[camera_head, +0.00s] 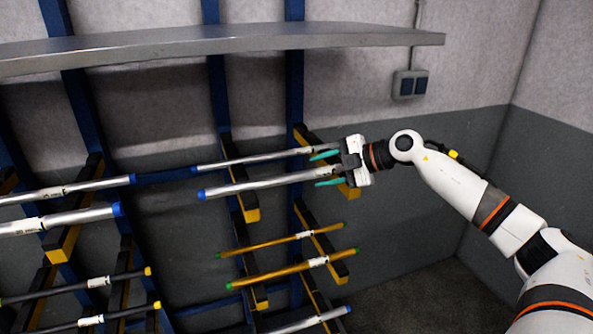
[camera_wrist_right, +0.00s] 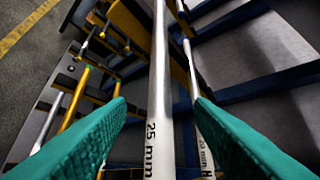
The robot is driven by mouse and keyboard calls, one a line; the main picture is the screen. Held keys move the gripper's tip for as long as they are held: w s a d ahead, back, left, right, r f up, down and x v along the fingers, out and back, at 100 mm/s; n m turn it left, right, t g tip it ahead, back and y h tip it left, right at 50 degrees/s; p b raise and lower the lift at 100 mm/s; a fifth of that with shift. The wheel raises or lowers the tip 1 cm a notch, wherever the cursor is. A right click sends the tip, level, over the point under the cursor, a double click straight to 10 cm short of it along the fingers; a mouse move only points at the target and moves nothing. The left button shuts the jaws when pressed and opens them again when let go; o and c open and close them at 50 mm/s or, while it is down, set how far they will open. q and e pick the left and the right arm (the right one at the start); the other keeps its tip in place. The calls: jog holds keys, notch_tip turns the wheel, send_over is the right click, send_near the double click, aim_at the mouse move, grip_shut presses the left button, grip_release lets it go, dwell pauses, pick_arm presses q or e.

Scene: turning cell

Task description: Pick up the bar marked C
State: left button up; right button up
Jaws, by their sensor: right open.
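My right gripper (camera_head: 328,169) is open at the right end of the upper rack level. A thicker silver bar (camera_head: 250,186) with a blue left end runs between its teal fingers. In the right wrist view, this bar (camera_wrist_right: 160,90) lies between the open fingers (camera_wrist_right: 160,103) and reads "25 mm". A thinner silver bar (camera_head: 255,160) lies behind it, beside the upper finger. In the wrist view this thinner bar (camera_wrist_right: 190,65) reads "20 mm" and is partly hidden by the right finger. I cannot read a letter C on any bar. My left gripper is not in view.
A grey shelf (camera_head: 220,42) spans above the bars. Two yellow bars (camera_head: 280,272) lie on arms below. More silver bars (camera_head: 60,219) and dark bars (camera_head: 90,321) lie at left. A blue upright (camera_head: 295,90) stands behind. Free room is at right, by the wall.

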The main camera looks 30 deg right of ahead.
aim_at(306, 174)
jog(key=p+x, duration=0.1)
jog(key=x, duration=0.2)
jog(key=shift+w+a+p, duration=0.2)
jog(key=shift+a+p, duration=0.05)
jog(key=shift+p, duration=0.15)
jog(key=shift+w+a+f, duration=0.15)
jog(key=shift+w+f, duration=0.05)
jog(key=shift+s, duration=0.1)
jog(key=c, duration=0.4)
grip_shut()
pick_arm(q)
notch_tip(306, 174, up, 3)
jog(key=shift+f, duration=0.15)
pick_arm(e)
jog(key=shift+r, duration=0.1)
